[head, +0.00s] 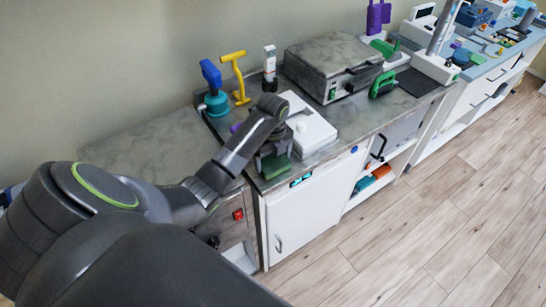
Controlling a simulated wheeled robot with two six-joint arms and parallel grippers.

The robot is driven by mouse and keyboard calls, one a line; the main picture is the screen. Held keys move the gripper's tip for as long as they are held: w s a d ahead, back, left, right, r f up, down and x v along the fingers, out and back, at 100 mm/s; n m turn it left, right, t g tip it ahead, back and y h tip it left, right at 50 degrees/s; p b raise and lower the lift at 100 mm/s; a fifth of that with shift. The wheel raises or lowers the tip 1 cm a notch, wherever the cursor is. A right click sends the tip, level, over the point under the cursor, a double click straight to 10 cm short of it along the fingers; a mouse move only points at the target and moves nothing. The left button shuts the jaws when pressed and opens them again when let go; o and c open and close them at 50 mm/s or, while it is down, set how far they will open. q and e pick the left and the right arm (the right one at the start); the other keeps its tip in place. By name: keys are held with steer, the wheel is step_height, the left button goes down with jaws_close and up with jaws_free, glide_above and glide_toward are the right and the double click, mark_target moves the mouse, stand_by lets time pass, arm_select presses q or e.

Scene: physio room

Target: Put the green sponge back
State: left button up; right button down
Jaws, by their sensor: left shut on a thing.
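The green sponge (275,167) is a dark green block at the front edge of the grey counter. My left gripper (274,155) comes down over it from above and is shut on it. The sponge's underside is hidden from this angle, so I cannot tell whether it touches the counter. My right gripper is not in the head view.
A white device (312,132) stands right beside the gripper. A grey metal case (332,68) is behind it. A blue-and-teal tool (213,88) and a yellow T-shaped tool (238,76) stand at the back. The counter's left part (140,150) is bare.

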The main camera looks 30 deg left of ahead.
mark_target(273, 160)
arm_select(q)
steer(key=shift+f, duration=0.25)
steer(key=o, duration=0.8)
steer(key=shift+w+r, duration=0.1)
step_height(273, 160, up, 5)
steer(key=shift+r+b, duration=0.15)
steer(key=shift+b, duration=0.45)
steer(key=shift+r+p, duration=3.4)
steer(key=shift+p, duration=0.1)
